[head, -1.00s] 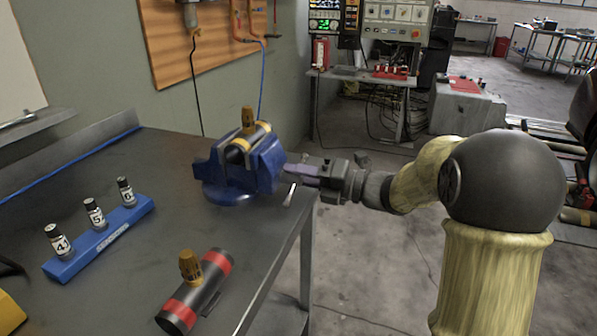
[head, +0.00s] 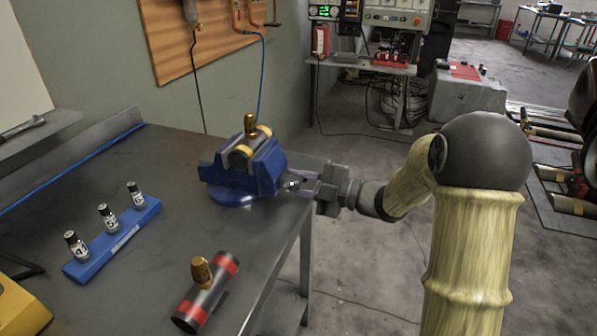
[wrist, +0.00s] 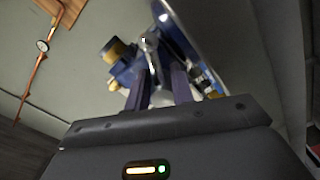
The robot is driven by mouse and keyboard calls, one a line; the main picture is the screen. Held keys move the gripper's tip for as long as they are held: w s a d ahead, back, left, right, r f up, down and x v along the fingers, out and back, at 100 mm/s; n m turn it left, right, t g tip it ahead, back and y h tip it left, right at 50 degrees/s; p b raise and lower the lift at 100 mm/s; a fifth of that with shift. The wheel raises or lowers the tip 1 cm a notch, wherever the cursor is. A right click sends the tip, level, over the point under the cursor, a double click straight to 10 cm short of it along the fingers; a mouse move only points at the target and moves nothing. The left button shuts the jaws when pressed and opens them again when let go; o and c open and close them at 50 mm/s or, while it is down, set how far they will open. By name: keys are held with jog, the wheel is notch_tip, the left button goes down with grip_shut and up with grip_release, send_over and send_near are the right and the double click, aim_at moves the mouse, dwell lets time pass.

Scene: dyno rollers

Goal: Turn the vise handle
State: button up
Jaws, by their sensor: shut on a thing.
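The blue vise (head: 240,178) stands at the right edge of the workbench. It clamps a dark cylinder with yellow bands and a brass fitting (head: 250,127) on top. My gripper (head: 288,184) reaches in from the right, level with the vise's front. Its purple fingers are shut on the silver vise handle (wrist: 150,42), seen between the fingertips in the wrist view, where my gripper (wrist: 160,72) also shows. In the head view the handle is a small bright bit at the fingers, mostly hidden. The vise is partly visible behind the fingers in the wrist view (wrist: 127,70).
On the workbench (head: 165,205) lies a red-banded black cylinder (head: 192,311) with a brass fitting. A blue rack (head: 118,240) of numbered bottles stands left. A yellow object (head: 18,305) is at the lower left. The floor right of the bench is open.

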jog(key=m+p, duration=0.3)
jog(key=m, duration=0.1)
jog(key=shift+s, duration=0.15)
jog(key=m+p, duration=0.1)
jog(key=p, duration=0.1)
jog(key=m+p, duration=0.2)
jog(key=shift+s+f+m, duration=0.15)
jog(key=shift+m, duration=0.15)
jog(key=m+p, duration=0.1)
jog(key=p, duration=0.1)
jog(key=m+p, duration=0.2)
jog(key=shift+s+a+m, duration=0.1)
jog(key=shift+s+m, duration=0.1)
jog(key=shift+m, duration=0.1)
jog(key=m+p, duration=0.2)
jog(key=m, duration=0.1)
jog(key=shift+s+f+p, duration=0.15)
jog(key=shift+f+p, duration=0.05)
jog(key=shift+p, duration=0.2)
jog(key=shift+a, duration=0.1)
jog(key=o, duration=1)
